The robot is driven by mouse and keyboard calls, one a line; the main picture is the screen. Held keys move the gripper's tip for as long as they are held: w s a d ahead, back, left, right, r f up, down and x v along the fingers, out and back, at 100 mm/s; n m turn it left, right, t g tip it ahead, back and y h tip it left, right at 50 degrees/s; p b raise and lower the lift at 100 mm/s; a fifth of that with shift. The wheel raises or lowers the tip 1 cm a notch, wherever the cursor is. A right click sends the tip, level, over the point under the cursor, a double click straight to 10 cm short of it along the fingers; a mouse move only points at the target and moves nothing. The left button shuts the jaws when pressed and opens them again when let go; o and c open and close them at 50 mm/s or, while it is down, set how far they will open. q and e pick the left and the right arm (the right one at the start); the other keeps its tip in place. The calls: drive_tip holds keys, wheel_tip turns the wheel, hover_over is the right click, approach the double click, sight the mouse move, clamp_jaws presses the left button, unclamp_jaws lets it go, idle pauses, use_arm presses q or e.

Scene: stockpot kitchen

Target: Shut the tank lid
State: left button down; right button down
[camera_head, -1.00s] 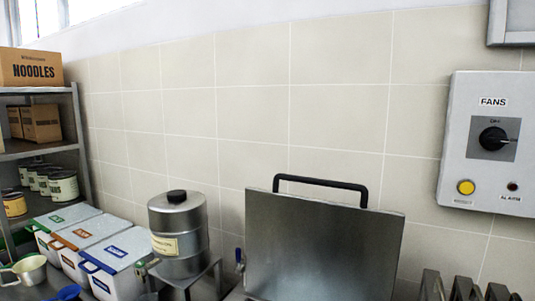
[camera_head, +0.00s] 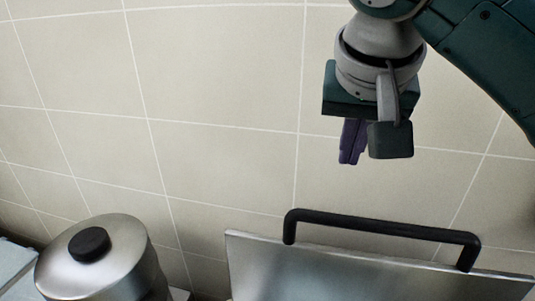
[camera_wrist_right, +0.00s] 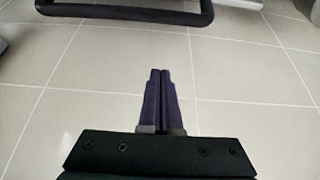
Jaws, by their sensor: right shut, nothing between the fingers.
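The tank lid (camera_head: 350,276) is a flat steel panel standing raised, cut off by the bottom edge of the head view. A black bar handle (camera_head: 385,226) runs along its top edge. My right gripper (camera_head: 349,160) points down, shut and empty, above the left part of the handle in the picture and apart from it. In the right wrist view the shut purple fingers (camera_wrist_right: 159,72) point toward a black bar, which looks like the handle (camera_wrist_right: 125,10), at the top edge. The tank body is hidden. My left gripper is out of view.
A steel canister (camera_head: 135,268) with a black knob stands to the left of the lid. Part of a pale container (camera_head: 12,268) shows at the lower left. The tiled wall (camera_head: 215,110) behind is bare.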

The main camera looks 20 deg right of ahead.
wheel_tip(320, 180, down, 8)
drive_tip(key=p, duration=0.5)
drive_tip(key=shift+f, duration=0.15)
drive_tip(key=shift+s, duration=0.1)
